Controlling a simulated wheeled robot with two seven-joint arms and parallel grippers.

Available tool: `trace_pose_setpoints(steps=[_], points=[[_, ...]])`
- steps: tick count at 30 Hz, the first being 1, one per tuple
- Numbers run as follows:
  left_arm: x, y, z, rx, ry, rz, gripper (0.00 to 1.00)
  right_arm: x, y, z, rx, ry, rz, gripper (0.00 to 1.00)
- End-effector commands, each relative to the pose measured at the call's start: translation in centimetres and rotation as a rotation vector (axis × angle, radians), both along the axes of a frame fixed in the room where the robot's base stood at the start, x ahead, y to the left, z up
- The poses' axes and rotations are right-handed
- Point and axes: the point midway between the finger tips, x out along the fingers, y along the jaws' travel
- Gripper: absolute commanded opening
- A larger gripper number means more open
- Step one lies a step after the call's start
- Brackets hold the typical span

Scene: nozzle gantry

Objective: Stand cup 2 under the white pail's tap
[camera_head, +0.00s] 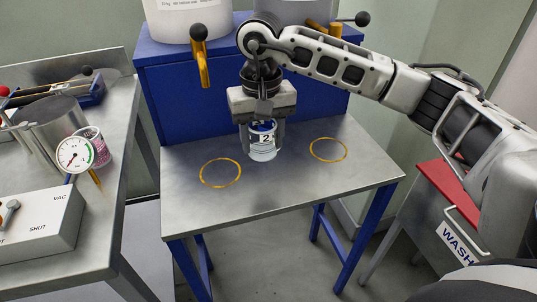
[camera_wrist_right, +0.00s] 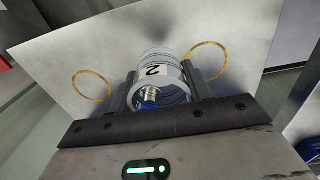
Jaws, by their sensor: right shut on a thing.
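Cup 2 (camera_head: 262,149) is a clear cup with a white "2" label and something blue inside. My right gripper (camera_head: 264,132) points down and is shut on it, one finger on each side. The wrist view shows the cup (camera_wrist_right: 155,62) between the fingers, with a coiled metal piece and blue inside. The cup is upright, between two yellow rings; I cannot tell whether it touches the table. The white pail (camera_head: 185,22) stands on the blue stand at the left, its yellow tap (camera_head: 201,62) above the left ring (camera_head: 220,173). My left gripper is out of view.
A second, greyer pail (camera_head: 292,10) has its tap (camera_head: 322,27) above the right ring (camera_head: 328,150). Both rings on the steel table (camera_head: 285,190) are empty. The left bench holds a gauge (camera_head: 75,154), a pot and another cup (camera_head: 97,143). A red-topped unit (camera_head: 450,190) stands right.

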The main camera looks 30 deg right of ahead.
Motion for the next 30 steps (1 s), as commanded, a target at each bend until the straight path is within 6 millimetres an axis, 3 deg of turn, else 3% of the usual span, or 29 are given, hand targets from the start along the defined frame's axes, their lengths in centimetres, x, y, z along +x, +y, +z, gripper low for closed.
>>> trace_pose_setpoints(steps=[6,14,21,30], points=[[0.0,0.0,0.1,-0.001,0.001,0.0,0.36,2.2,-2.1,-3.9,0.0,0.003,-0.002,0.27],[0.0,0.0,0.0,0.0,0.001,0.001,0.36,3.2,-2.9,-5.5,0.001,0.002,0.001,0.27],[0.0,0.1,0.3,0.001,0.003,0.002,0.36,3.4,-3.3,-8.6,0.001,0.003,0.002,0.27],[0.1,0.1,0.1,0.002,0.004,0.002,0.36,3.5,-3.3,-9.1,0.0,0.0,0.002,0.27]])
